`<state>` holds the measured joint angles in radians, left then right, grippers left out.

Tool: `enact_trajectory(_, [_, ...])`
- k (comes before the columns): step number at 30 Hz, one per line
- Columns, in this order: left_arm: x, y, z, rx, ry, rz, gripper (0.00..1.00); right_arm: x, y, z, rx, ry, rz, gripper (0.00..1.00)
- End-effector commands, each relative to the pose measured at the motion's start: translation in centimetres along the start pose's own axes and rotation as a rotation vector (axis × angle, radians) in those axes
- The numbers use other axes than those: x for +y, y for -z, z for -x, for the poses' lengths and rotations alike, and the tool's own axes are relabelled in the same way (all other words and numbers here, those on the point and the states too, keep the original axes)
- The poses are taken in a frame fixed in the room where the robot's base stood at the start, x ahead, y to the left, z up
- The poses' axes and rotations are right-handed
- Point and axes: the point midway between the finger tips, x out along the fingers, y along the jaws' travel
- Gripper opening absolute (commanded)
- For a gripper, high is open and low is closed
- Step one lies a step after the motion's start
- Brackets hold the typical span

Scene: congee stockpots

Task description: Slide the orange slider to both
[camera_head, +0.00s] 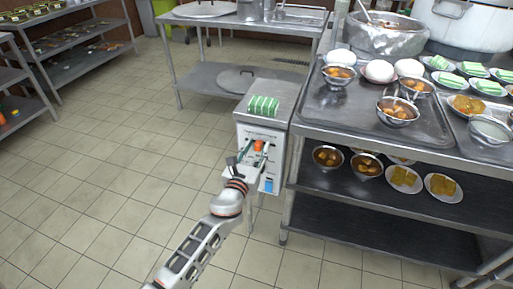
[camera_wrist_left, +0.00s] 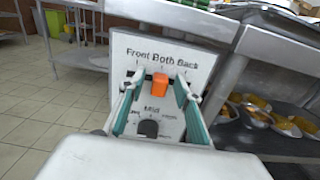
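The orange slider (camera_wrist_left: 160,84) sits on the white control panel (camera_wrist_left: 122,48) of a metal unit, roughly below the word "Both" in the left wrist view. The words "Front" and "Back" stand to either side of it. In the head view the slider (camera_head: 258,146) shows on the unit's front. My left gripper (camera_wrist_left: 158,98) is open, with one finger on each side of the slider and visible gaps between. It also shows in the head view (camera_head: 251,158). Finger contact with the panel cannot be told. My right gripper is not in view.
A dark knob (camera_wrist_left: 148,128) marked "Mild" is below the slider. Green-striped items (camera_head: 263,105) lie on top of the unit. A steel table (camera_head: 350,140) with bowls, plates and pots stands close on the right. The tiled floor at left is clear.

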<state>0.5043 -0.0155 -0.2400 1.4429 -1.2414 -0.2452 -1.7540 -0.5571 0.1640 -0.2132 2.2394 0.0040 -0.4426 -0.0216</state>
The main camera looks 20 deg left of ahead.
Motion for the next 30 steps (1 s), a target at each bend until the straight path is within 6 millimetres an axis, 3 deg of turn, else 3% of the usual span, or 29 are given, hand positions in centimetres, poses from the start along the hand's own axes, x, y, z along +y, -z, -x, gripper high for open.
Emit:
enact_trajectory(8, [0.1, 0.1, 1.4, 0.000, 0.000, -0.003, 0.33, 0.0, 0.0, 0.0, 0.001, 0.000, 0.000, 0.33])
enact_trajectory(21, [0.0, 0.1, 9.8, 0.002, 0.001, 0.000, 0.33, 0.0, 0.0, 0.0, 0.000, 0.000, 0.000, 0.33])
enact_trajectory(30, [0.0, 0.0, 12.0, 0.000, 0.000, 0.000, 0.33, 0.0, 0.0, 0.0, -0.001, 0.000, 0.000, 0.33])
